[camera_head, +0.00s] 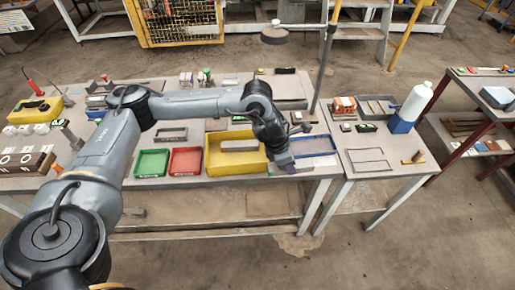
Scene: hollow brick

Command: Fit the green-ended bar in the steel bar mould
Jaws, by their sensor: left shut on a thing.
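My left gripper (284,160) points down between the yellow tray (214,167) and the blue tray (327,153), at the front of the main table. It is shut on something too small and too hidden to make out. A small dark piece with green (367,127) lies on the right table, and another green-marked piece (240,119) lies behind the yellow tray; I cannot tell whether either is the green-ended bar. A thin grey rectangular frame (371,166) lies flat on the right table; it may be the steel bar mould. My right gripper is out of view.
A green tray (152,163) and a red tray (186,162) stand left of the yellow tray. A white and blue bottle (409,107) stands upright on the right table. A thin upright post (324,65) rises behind the blue tray.

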